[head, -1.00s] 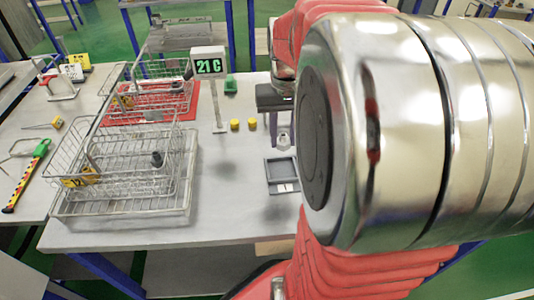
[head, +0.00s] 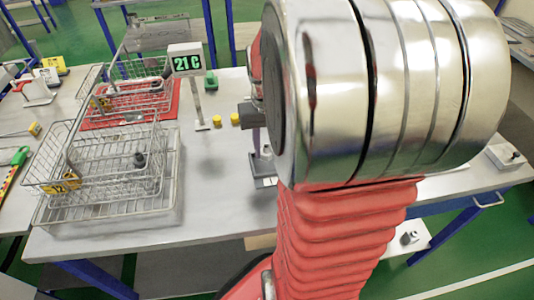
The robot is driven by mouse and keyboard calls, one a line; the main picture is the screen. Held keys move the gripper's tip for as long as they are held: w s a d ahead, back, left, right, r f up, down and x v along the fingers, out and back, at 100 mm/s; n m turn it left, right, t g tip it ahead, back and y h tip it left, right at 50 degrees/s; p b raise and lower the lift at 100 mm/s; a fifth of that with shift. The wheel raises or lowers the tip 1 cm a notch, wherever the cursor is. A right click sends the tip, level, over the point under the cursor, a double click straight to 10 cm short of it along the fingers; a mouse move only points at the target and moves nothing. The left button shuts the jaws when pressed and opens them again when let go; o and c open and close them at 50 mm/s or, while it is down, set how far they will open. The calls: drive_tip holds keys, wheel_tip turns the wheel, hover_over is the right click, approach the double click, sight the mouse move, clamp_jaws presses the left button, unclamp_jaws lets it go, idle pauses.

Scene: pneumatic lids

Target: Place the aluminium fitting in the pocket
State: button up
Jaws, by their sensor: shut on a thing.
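My gripper (head: 262,145) shows only in part at the centre of the head view, to the left of my large shiny arm joint. It is shut on the aluminium fitting (head: 267,151), a small pale metal piece at the fingertips, partly hidden. The grey pocket block (head: 257,170) lies on the table just below it in the picture. My arm covers the block's right side. I cannot tell whether the fitting touches the block.
Wire baskets (head: 100,200) stand on the left of the table, one by a red mat (head: 95,122). The table front between baskets and arm is clear.

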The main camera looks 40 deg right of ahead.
sight(267, 151)
drive_tip(key=shift+f, duration=1.75)
drive_tip(key=o, duration=0.8)
wheel_tip(267, 151, up, 12)
drive_tip(key=shift+r, duration=0.1)
